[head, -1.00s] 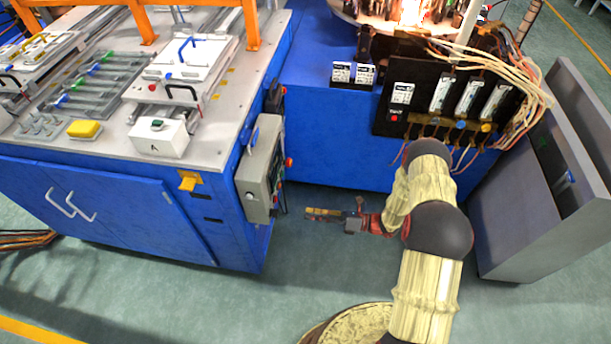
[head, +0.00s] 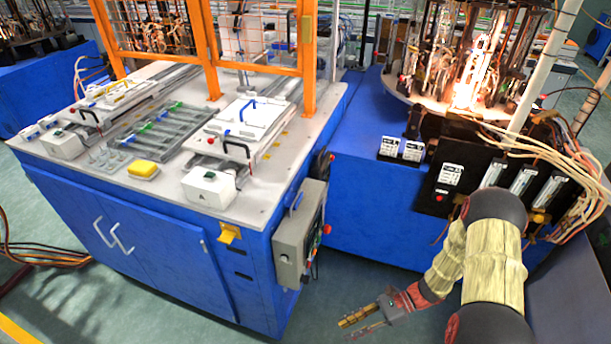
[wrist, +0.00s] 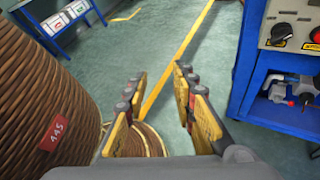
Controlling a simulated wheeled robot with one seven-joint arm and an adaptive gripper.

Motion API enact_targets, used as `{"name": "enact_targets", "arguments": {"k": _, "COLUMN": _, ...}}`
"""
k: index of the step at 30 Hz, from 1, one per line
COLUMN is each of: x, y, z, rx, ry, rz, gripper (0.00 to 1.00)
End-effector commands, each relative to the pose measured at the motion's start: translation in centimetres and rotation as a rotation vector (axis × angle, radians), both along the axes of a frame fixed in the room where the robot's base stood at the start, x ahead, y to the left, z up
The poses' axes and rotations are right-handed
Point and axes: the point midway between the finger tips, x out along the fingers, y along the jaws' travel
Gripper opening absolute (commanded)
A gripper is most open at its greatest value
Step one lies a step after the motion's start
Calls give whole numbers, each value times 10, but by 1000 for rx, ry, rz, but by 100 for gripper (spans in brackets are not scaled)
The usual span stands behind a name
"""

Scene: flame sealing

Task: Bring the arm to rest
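My gripper (head: 358,325) hangs low over the green floor at the end of my bent, cream-covered arm, in front of the blue workbench (head: 150,245) and the blue machine base. In the wrist view, its two yellow-padded fingers (wrist: 160,78) stand apart with nothing between them, so it is open and empty. The gripper touches nothing that I can see.
The grey control box (head: 297,245) juts from the workbench's right side. The flame machine (head: 465,75) stands at the back right, with loose cables (head: 570,165) beside my arm. A blue cabinet (wrist: 242,75) is at the right of the wrist view. Open floor lies between.

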Motion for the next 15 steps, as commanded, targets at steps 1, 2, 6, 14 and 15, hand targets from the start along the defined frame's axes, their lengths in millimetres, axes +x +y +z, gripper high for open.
{"name": "enact_targets", "arguments": {"k": 1, "x": -3, "y": -5, "z": 16, "rx": -33, "ry": -61, "rz": 64, "gripper": 26}}
{"name": "enact_targets", "arguments": {"k": 2, "x": -6, "y": -8, "z": 25, "rx": -52, "ry": -95, "rz": 105, "gripper": 26}}
{"name": "enact_targets", "arguments": {"k": 6, "x": -18, "y": -24, "z": 63, "rx": -140, "ry": -258, "rz": 294, "gripper": 26}}
{"name": "enact_targets", "arguments": {"k": 14, "x": -33, "y": -52, "z": 133, "rx": -301, "ry": -536, "rz": 609, "gripper": 26}}
{"name": "enact_targets", "arguments": {"k": 15, "x": -35, "y": -56, "z": 143, "rx": -326, "ry": -575, "rz": 654, "gripper": 26}}
